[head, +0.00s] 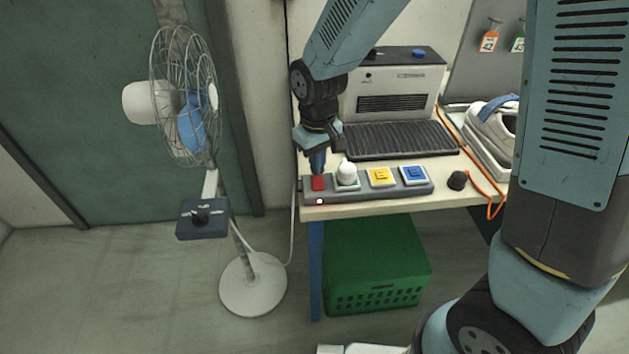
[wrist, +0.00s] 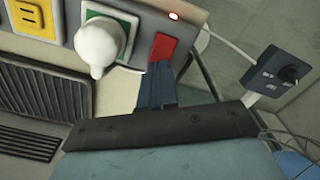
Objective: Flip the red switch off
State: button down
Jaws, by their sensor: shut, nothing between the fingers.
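The red switch (head: 318,183) is at the left end of a grey panel (head: 390,190) on the front edge of the table. It also shows in the wrist view (wrist: 163,48), partly hidden by my fingers. A small light (head: 319,201) beside it glows. My gripper (head: 317,168) is shut and empty, with its blue fingers pointing down right at the switch. In the wrist view the fingertips (wrist: 157,66) overlap the switch's edge; I cannot tell if they touch it.
A white knob (head: 347,172), a yellow socket (head: 381,176) and a blue socket (head: 414,174) share the panel. A grey machine (head: 395,88) stands behind. A fan (head: 190,110) stands left, a green crate (head: 376,265) under the table. Orange cable (head: 475,165) hangs at right.

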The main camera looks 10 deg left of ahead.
aim_at(317, 179)
jog(key=shift+f, duration=1.2)
dwell(1.1)
jog(key=shift+r, duration=3.55)
